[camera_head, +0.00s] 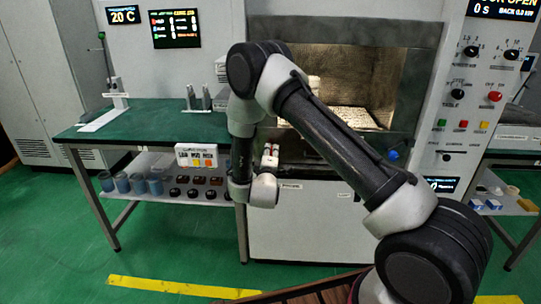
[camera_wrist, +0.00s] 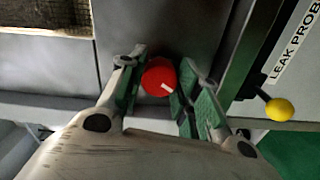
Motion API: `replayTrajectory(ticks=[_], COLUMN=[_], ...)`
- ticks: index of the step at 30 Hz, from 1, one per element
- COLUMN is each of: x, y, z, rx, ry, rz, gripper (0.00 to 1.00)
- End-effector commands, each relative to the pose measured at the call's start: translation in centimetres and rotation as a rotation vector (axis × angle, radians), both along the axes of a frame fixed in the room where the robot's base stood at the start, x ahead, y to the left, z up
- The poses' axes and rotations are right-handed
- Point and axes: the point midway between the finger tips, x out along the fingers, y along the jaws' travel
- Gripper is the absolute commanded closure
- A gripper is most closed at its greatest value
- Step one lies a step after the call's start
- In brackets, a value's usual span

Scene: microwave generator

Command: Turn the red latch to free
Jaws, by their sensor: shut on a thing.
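The red latch (camera_wrist: 157,80) is a round red knob with a white line on its face, in the middle of the wrist view. The line slants down to the right. My gripper (camera_wrist: 159,84) has one finger on the left and one on the right of the knob, shut on it, with green pads. In the head view my arm reaches toward the front of the microwave generator (camera_head: 300,215). My arm hides the gripper and the latch there.
The generator's chamber (camera_head: 345,85) stands open and lit. A yellow ball knob (camera_wrist: 280,109) sits right of the latch, beside a leak probe label (camera_wrist: 296,45). A green-topped table (camera_head: 150,125) stands at the left. Green floor in front is mostly clear.

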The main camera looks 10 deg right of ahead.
Motion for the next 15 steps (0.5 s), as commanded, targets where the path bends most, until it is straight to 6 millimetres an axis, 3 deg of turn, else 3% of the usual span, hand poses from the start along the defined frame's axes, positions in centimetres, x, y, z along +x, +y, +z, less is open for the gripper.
replayTrajectory(ticks=[15], x=[-0.08], y=[0.02], z=[-0.14], rx=[-0.032], ry=[0.015], rz=[0.001], gripper=[0.91])
